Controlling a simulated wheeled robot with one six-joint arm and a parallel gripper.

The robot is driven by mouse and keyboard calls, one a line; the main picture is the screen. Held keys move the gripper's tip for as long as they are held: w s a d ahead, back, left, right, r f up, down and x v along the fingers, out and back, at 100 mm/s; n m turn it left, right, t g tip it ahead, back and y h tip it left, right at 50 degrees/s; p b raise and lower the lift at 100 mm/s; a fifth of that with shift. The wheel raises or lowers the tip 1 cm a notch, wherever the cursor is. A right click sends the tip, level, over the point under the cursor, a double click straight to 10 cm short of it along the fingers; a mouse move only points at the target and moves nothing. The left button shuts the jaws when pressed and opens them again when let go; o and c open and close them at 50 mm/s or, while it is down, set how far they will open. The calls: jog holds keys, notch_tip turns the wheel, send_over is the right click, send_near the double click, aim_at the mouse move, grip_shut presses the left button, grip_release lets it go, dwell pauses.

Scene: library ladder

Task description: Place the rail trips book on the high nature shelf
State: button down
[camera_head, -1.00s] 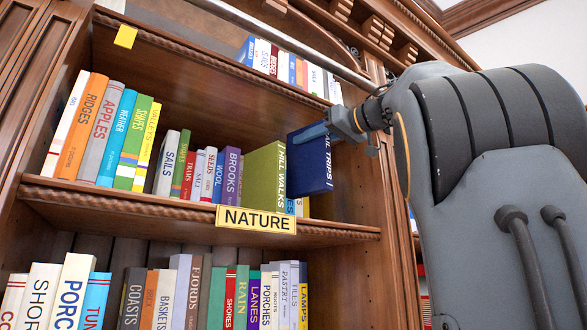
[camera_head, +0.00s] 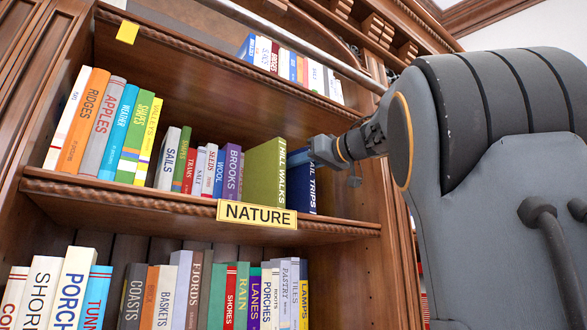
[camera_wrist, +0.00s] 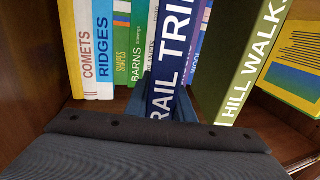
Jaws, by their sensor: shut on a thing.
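The dark blue RAIL TRIPS book (camera_head: 304,190) is upright at the right end of the row on the NATURE shelf (camera_head: 345,227), just right of the thick green HILL WALKS book (camera_head: 267,175). My gripper (camera_head: 316,152) is shut on its spine near the top. In the wrist view my gripper (camera_wrist: 166,105) grips the RAIL TRIPS book (camera_wrist: 171,62) with HILL WALKS (camera_wrist: 255,62) to its right. I cannot tell whether the book's bottom rests on the board. The yellow NATURE label (camera_head: 256,215) is on the shelf's front edge.
Several books, such as RIDGES (camera_head: 82,120) and BROOKS (camera_head: 228,172), fill the shelf to the left. The wooden side upright (camera_head: 365,185) stands close on the right. A metal rail (camera_head: 290,43) crosses above. More books fill the shelf below.

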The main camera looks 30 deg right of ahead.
jog(key=shift+f, duration=0.1)
jog(key=c, duration=1.5)
grip_release()
jog(key=shift+c, duration=0.2)
jog(key=b+v, duration=0.1)
jog(key=v, duration=1.1)
jog(key=shift+s, duration=0.1)
